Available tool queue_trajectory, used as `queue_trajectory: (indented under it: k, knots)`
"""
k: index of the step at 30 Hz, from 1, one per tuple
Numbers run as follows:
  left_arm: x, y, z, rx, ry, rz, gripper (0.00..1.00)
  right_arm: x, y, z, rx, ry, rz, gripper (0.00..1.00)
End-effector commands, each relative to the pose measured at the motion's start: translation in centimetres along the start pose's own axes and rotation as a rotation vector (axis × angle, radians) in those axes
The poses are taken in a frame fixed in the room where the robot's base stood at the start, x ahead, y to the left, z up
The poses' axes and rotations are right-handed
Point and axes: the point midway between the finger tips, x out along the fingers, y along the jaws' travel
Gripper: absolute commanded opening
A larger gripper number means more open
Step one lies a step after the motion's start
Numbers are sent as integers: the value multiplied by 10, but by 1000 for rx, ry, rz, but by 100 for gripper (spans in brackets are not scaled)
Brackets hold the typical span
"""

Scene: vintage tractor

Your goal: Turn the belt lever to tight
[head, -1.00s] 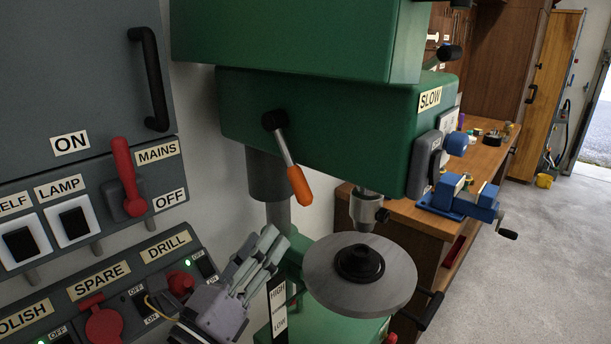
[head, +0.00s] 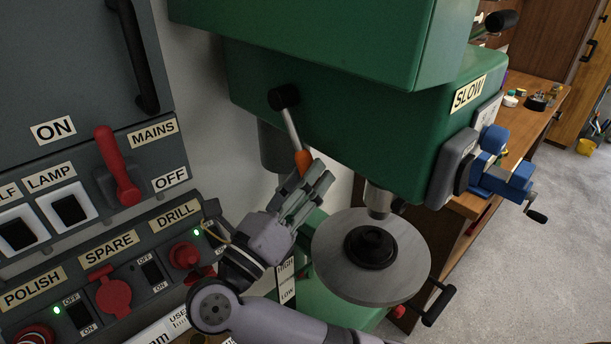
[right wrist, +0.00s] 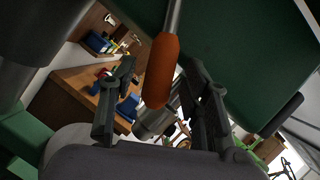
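The belt lever (head: 291,130) is on the side of the green drill press head. It has a black pivot, a metal rod and an orange grip, and it hangs down, tilted to the lower right. My right gripper (head: 315,180) is just below the orange grip in the head view. In the right wrist view the orange grip (right wrist: 162,72) hangs between the spread fingers of the gripper (right wrist: 158,95). The fingers stand apart from it on both sides. My left gripper is out of view.
The round drill table (head: 371,256) is right of my right gripper. A grey switch panel (head: 100,262) with a red mains lever (head: 119,168) is at the left. A wooden workbench (head: 520,125) with a blue vise (head: 503,174) is behind the press.

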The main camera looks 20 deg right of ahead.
Motion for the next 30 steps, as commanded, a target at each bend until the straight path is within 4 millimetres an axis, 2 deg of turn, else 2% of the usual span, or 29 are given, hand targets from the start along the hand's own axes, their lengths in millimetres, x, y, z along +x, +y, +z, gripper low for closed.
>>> queue_trajectory:
  k: [2,19,30]
  knots:
    - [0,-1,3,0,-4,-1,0,0,0,0,0,0,0,39]
    - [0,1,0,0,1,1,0,0,0,0,0,-1,0,1]
    - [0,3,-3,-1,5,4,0,0,0,0,0,-1,0,0]
